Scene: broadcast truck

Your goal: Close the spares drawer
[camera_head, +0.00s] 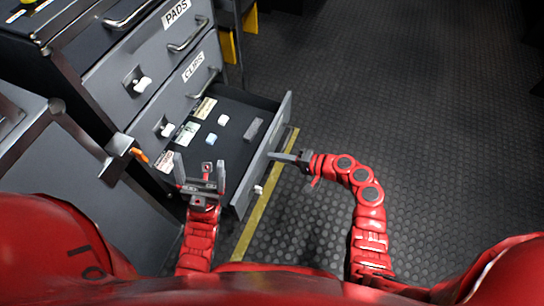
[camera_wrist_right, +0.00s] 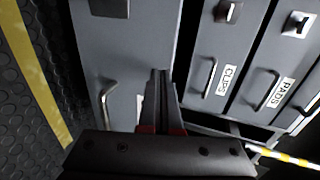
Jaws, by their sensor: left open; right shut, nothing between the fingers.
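The open drawer (camera_head: 285,115) is the lowest of the cabinet, pulled well out below the drawer labelled CLIPS. I cannot read a label on it. Its grey front, with a bar handle, also shows in the right wrist view (camera_wrist_right: 128,60). My right gripper (camera_head: 273,156) is shut and empty, its fingertips at the outer face of the drawer front. In the right wrist view its fingers (camera_wrist_right: 158,78) overlap that front; I cannot tell whether they touch. My left gripper (camera_head: 199,168) is open and empty, pointing up over the drawer's near end.
The drawer holds cards, a white block (camera_head: 223,120), a pale blue block (camera_head: 210,138) and a grey piece (camera_head: 252,129). The CLIPS (camera_head: 185,85) and PADS (camera_head: 140,60) drawers look shut. A yellow floor stripe (camera_head: 262,205) runs beside the drawer. The floor to the right is clear.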

